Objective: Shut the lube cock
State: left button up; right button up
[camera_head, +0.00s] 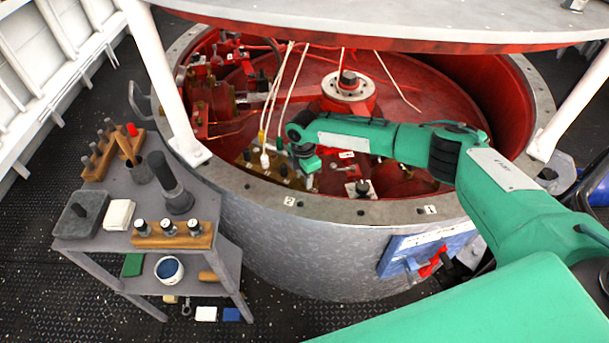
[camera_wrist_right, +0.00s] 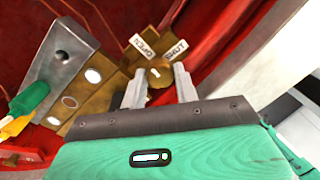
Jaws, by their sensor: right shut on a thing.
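The lube cock (camera_wrist_right: 160,72) shows in the right wrist view as a round brass piece with a small white mark, on a brass-coloured block. Two white tags stand just behind it, one reading OPEN (camera_wrist_right: 138,46) and one that seems to read LUBE (camera_wrist_right: 173,49). My right gripper (camera_wrist_right: 158,88) has its two fingers on either side of the brass piece and is shut on it. In the head view my right gripper (camera_head: 310,183) reaches down inside the red-lined drum, and the cock is hidden there. My left gripper is not in view.
The round drum (camera_head: 300,240) has a grey rim and a raised lid (camera_head: 400,22) above. A grey tool cart (camera_head: 85,228) stands at the left.

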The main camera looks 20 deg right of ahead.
jog(key=m+p, duration=0.2)
jog(key=m, duration=0.2)
jog(key=shift+r, duration=0.1)
jog(key=m+p, duration=0.3)
jog(key=m, duration=0.1)
jog(key=shift+m, duration=0.3)
jog(key=m+p, duration=0.2)
jog(key=m, duration=0.2)
jog(key=shift+p, duration=0.4)
jog(key=shift+d+m+p, duration=0.1)
jog(key=shift+m+p, duration=1)
jog(key=shift+m, duration=1.2)
jog(key=o, duration=1)
jog(key=shift+c, duration=0.2)
notch_tip(320, 180, up, 14)
jog(key=b, duration=0.2)
jog(key=shift+d+b, duration=0.25)
jog(key=shift+b, duration=0.15)
